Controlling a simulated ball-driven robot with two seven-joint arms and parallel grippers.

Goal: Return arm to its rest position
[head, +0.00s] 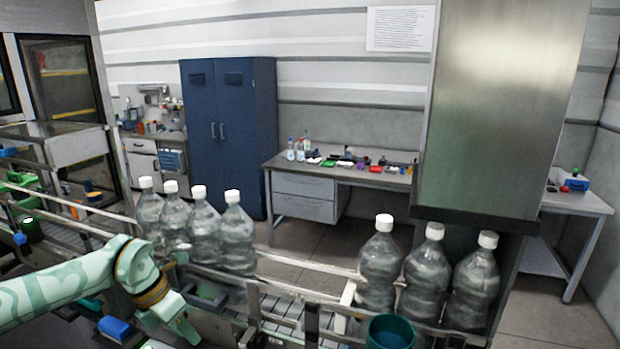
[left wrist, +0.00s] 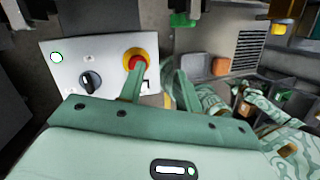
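My left arm comes in from the left in the head view, pale green with a darker pattern and an orange-brown band at the wrist. Its gripper (head: 184,328) points down and right beside the conveyor's near side; its fingertips are hard to make out there. In the left wrist view, the two fingers of the left gripper (left wrist: 158,76) stand apart with nothing between them. Behind them is a light control panel (left wrist: 75,62) with a red button (left wrist: 137,63) in a yellow ring and a black knob (left wrist: 89,80). I cannot tell whether a finger touches the panel. My right gripper is not in view.
Clear bottles with white caps (head: 238,235) stand on the conveyor (head: 280,318), with more bottles (head: 379,265) farther right. A teal cup-like part (head: 391,332) is at the front. A large metal cabinet (head: 500,110) rises behind the right bottles. The floor beyond is free.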

